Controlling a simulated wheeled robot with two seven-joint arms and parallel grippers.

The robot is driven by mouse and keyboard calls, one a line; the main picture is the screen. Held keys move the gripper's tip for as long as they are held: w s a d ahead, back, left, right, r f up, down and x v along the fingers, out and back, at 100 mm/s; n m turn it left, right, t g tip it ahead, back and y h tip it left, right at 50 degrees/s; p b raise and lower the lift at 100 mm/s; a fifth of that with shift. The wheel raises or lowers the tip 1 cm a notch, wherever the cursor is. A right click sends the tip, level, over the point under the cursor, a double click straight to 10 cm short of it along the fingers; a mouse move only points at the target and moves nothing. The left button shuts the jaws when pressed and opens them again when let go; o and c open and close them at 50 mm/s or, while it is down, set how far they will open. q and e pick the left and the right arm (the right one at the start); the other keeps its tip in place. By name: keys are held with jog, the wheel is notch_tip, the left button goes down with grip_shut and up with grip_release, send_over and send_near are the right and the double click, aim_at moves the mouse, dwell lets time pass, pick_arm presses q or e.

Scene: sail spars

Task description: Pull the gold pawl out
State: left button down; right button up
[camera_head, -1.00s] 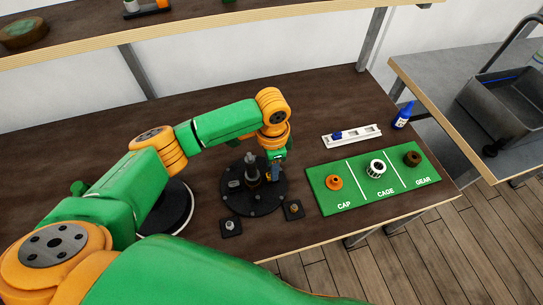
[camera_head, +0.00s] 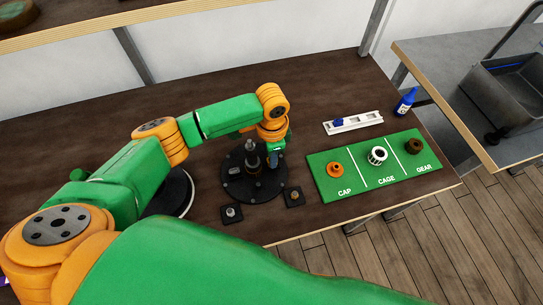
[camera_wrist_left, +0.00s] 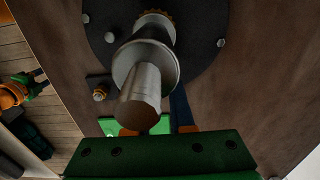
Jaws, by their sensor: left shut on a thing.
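My left gripper (camera_head: 275,156) points down at the right side of the central grey post (camera_head: 253,158), above the round black base (camera_head: 240,188). In the left wrist view the post (camera_wrist_left: 145,85) stands close in front of the jaws and hides most of what lies between them. One dark blue finger (camera_wrist_left: 181,106) shows at its right. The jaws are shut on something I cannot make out. No gold pawl shows clearly at the post. A small gold piece (camera_head: 295,196) sits on a dark square plate at the base's front right; it also shows in the left wrist view (camera_wrist_left: 100,94).
A second square plate with a silver piece (camera_head: 231,212) lies in front of the base. To the right, a green mat (camera_head: 357,179) bears an orange cap, a white cage and a brown gear.

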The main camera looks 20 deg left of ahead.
pick_arm(q)
jog(key=shift+r, duration=2.1)
